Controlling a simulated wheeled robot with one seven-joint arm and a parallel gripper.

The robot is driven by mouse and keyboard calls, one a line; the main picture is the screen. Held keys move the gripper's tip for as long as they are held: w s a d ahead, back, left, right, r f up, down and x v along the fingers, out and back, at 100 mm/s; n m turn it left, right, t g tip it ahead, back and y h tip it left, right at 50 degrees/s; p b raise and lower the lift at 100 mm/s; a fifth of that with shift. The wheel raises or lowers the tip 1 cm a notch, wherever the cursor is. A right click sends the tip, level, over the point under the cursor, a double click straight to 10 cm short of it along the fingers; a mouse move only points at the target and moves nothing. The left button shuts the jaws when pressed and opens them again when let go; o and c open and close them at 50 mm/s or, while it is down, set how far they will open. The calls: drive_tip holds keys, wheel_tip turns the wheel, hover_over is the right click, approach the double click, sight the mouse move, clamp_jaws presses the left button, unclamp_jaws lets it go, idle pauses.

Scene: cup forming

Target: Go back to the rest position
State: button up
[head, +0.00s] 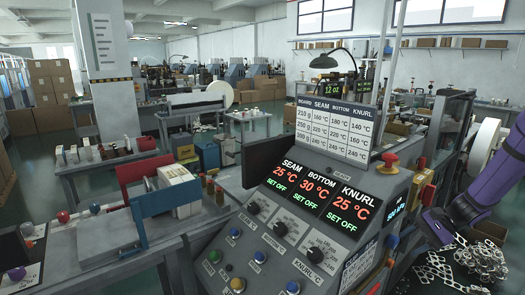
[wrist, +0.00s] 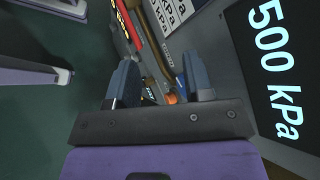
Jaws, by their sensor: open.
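In the wrist view, my gripper (wrist: 158,88) shows as two blue-grey fingers standing apart with nothing between them. It is close to the side of a machine, with a dark display reading 500 kPa (wrist: 275,70) to its right. In the head view, a purple part of my arm reaches in from the right edge and bends downward beside the control console (head: 310,200). My gripper's fingertips cannot be made out in the head view.
The console panel shows SEAM 25 °C, BOTTOM 30 °C and KNURL 25 °C, each with SET OFF. A red mushroom button (head: 390,160) sits at its upper right. Punched scrap metal (head: 465,262) lies beneath my arm. A workbench (head: 95,262) stands at the left.

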drive_tip(key=s+a+r+n+h, duration=0.3)
drive_tip(key=s+a+r, duration=0.15)
drive_tip(key=r, duration=0.55)
drive_tip(key=s+a+r+n+h, duration=0.3)
drive_tip(key=s+a+r, duration=0.15)
drive_tip(key=r, duration=0.45)
drive_tip(key=s+a+r+n+t+h, duration=0.1)
drive_tip(key=s+r+n+t+h, duration=0.1)
drive_tip(key=s+r, duration=0.3)
drive_tip(key=s+a+r+n+t+h, duration=0.1)
drive_tip(key=s+r, duration=0.4)
drive_tip(key=s, duration=0.8)
drive_tip(key=n+t+h, duration=0.1)
drive_tip(key=n, duration=0.1)
drive_tip(key=shift+a+n+t+h, duration=0.3)
drive_tip(key=shift+a+t, duration=0.1)
